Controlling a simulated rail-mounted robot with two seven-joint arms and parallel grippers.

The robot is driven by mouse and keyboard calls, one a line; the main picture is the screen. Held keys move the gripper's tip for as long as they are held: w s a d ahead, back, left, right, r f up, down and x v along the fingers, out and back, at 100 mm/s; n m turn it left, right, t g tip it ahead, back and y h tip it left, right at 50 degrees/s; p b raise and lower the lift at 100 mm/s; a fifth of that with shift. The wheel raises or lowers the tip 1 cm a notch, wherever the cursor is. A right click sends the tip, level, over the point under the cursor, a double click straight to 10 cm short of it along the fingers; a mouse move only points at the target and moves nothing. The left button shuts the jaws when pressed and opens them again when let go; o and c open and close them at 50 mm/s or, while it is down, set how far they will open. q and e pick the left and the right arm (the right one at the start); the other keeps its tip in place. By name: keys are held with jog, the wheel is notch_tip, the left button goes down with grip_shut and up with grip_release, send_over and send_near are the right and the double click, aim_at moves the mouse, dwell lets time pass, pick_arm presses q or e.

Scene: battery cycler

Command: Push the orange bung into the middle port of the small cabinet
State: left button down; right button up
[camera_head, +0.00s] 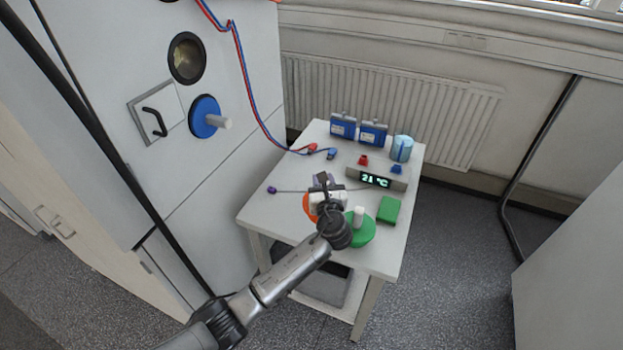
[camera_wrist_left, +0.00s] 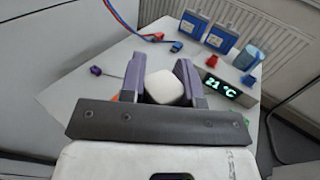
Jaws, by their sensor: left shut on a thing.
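The orange bung (camera_head: 308,209) is on the table, mostly hidden under my left gripper (camera_head: 325,190). Only its orange edge shows. In the left wrist view my left gripper (camera_wrist_left: 162,80) has a finger on each side of a white knob (camera_wrist_left: 163,90) and is shut on it. A sliver of orange shows beside the left finger. The pale cabinet (camera_head: 215,180) stands at the left. It has an open round port (camera_head: 187,58) with a dark rim, above a port closed by a blue bung (camera_head: 205,117) with a white knob. My right gripper is not in view.
A green bung (camera_head: 358,231) lies right beside my gripper, with a green block (camera_head: 388,209) beyond it. A display box (camera_head: 376,180), blue battery packs (camera_head: 343,126) and a blue cylinder (camera_head: 401,148) stand farther back. Red and blue leads (camera_head: 243,85) hang from cabinet to table.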

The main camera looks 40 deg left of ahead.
pick_arm(q)
jog(key=shift+s+d+r, duration=0.1)
jog(key=shift+d+r, duration=0.5)
jog(key=shift+d, duration=0.2)
jog(key=shift+d+r+p, duration=0.25)
jog(key=shift+r+p, duration=0.2)
jog(key=shift+p, duration=0.15)
jog(key=shift+r+p, duration=2.1)
jog(key=shift+p, duration=0.45)
